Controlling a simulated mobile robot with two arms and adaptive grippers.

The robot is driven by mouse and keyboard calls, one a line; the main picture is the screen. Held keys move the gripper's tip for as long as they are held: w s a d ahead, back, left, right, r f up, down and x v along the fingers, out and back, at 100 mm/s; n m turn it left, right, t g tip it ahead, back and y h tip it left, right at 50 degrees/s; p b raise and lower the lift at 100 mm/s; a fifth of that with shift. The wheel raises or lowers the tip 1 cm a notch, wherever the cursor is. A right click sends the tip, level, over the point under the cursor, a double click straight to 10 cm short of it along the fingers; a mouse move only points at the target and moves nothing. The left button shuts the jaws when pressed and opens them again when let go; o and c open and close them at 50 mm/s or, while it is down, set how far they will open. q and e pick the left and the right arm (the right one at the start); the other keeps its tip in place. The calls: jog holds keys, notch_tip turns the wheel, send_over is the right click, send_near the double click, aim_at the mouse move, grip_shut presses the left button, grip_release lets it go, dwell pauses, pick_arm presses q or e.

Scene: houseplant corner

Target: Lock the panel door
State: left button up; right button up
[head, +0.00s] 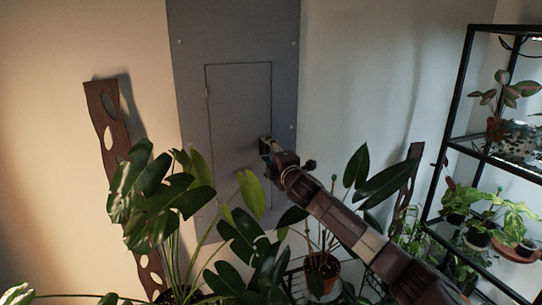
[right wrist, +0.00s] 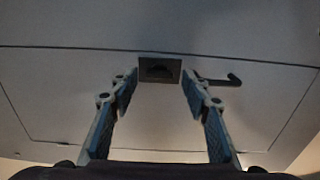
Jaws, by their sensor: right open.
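The grey panel door (head: 235,105) is set in a tall grey wall panel (head: 185,50) in the head view, and it looks flush with its frame. My right gripper (head: 265,147) is at the door's right edge, about mid-height, and hides that spot. In the right wrist view my right gripper (right wrist: 160,77) is open and empty. A dark square latch recess (right wrist: 160,68) lies between and just beyond its fingertips. A dark hooked lever (right wrist: 220,79) sits beside the right fingertip; I cannot tell whether they touch. My left gripper is not in view.
Leafy potted plants (head: 250,245) stand below and in front of the panel, close under my right arm. A black shelf (head: 455,110) with plants stands at the right. A carved wooden board (head: 100,105) leans on the left wall.

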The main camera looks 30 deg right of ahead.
jog(key=v, duration=1.2)
jog(key=shift+w, duration=0.1)
